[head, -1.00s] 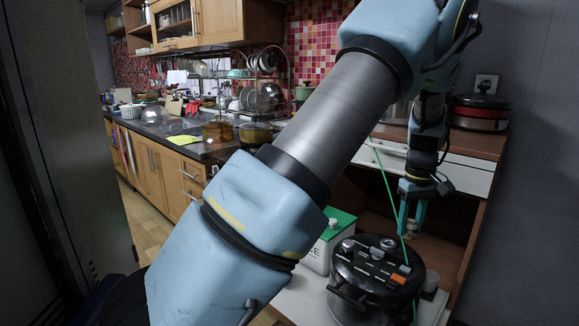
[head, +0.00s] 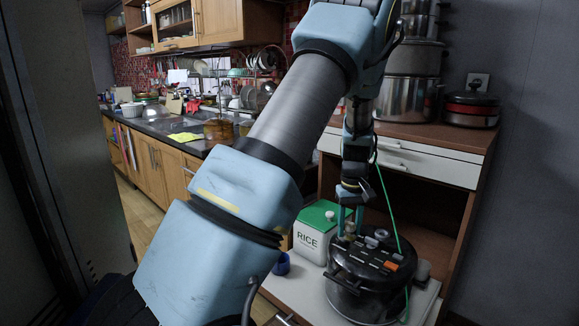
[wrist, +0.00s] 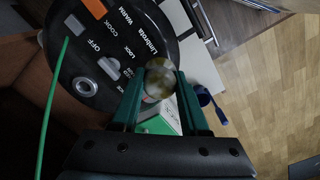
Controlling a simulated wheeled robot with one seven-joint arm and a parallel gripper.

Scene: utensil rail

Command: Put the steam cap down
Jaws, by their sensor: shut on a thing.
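The steam cap (wrist: 158,80), a small rounded, brownish-grey piece, is held between the two green fingers of my gripper (wrist: 160,90) in the wrist view. In the head view my gripper (head: 350,228) points down at the left edge of the black rice cooker's lid (head: 365,285), with the cap (head: 350,232) between its fingertips. The cooker lid also shows in the wrist view (wrist: 115,45), with a round grey fitting (wrist: 84,87) left of the cap. I cannot tell whether the cap touches the lid.
A white rice box (head: 309,243) with a green lid stands left of the cooker. A small blue cup (head: 282,263) is by the box on the white shelf (head: 300,293). A green cord (head: 390,210) hangs down past the cooker. Stacked pots (head: 409,95) stand on the counter above.

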